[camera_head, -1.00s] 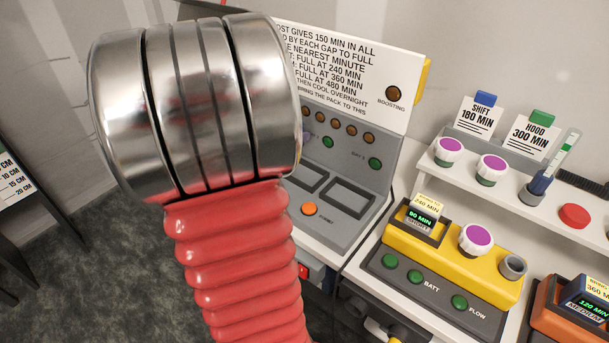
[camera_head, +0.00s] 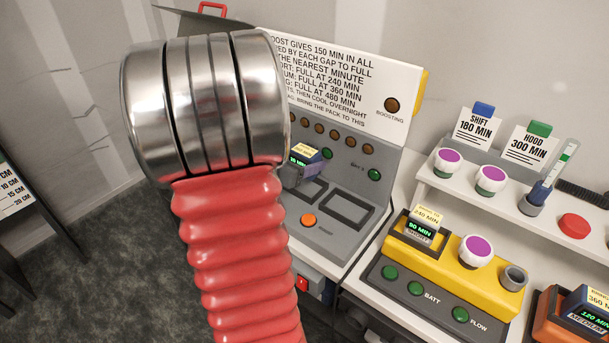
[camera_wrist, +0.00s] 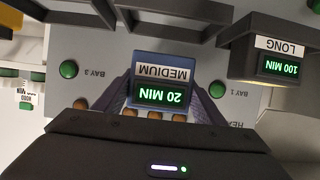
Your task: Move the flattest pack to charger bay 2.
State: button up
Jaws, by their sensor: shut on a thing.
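My gripper (camera_wrist: 160,98) is shut on a blue pack labelled MEDIUM (camera_wrist: 162,72), its green display reading 20 MIN upside down in the wrist view. Its purple fingers lie along both sides. In the head view this pack (camera_head: 304,166) shows beside my arm, by the left of two visible slots on the grey charger (camera_head: 338,236). I cannot tell whether it is seated or held above. In the wrist view it is between the BAY 3 button (camera_wrist: 68,69) and the BAY 1 button (camera_wrist: 217,89). A LONG pack (camera_wrist: 278,55) reading 100 MIN stands at the BAY 1 side.
The right visible slot (camera_head: 348,209) looks empty. A white instruction board (camera_head: 345,75) rises behind the charger. To the right, a yellow unit (camera_head: 450,251) holds a pack reading 90 MIN (camera_head: 421,229). An orange unit (camera_head: 544,316) holds a MEDIUM pack reading 120 MIN (camera_head: 587,309).

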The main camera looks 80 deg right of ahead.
jog(key=shift+f, duration=0.65)
jog(key=shift+f, duration=2.05)
jog(key=shift+f, duration=0.15)
jog(key=o, duration=1.5)
jog(key=shift+a, duration=0.15)
jog(key=v, duration=1.1)
jog(key=shift+w+a+r, duration=0.2)
jog(key=shift+a+r, duration=0.05)
jog(key=shift+r, duration=0.15)
